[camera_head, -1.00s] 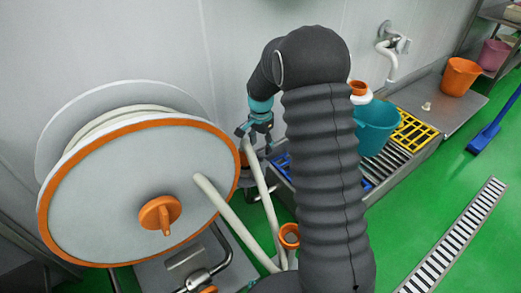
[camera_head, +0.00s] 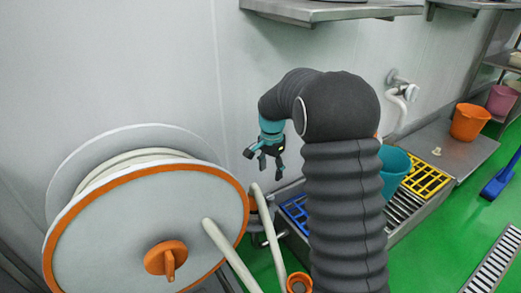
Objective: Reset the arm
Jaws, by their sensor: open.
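My gripper (camera_head: 265,160) hangs at the end of my dark, sleeved arm, with its fingers spread and pointing down. It is open, and nothing shows between its fingers. It is in the middle of the view, in front of the wall and to the right of the large hose reel (camera_head: 130,215). The white hose (camera_head: 268,232) rises to just below the gripper in the picture; I cannot tell how far apart they are. My arm hides part of the bench behind it.
A teal bucket (camera_head: 393,172) stands behind my arm, near a yellow grate (camera_head: 427,180) and a blue grate (camera_head: 296,212). An orange bucket (camera_head: 469,122) is on the bench at right. A metal shelf (camera_head: 330,11) juts from the wall above.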

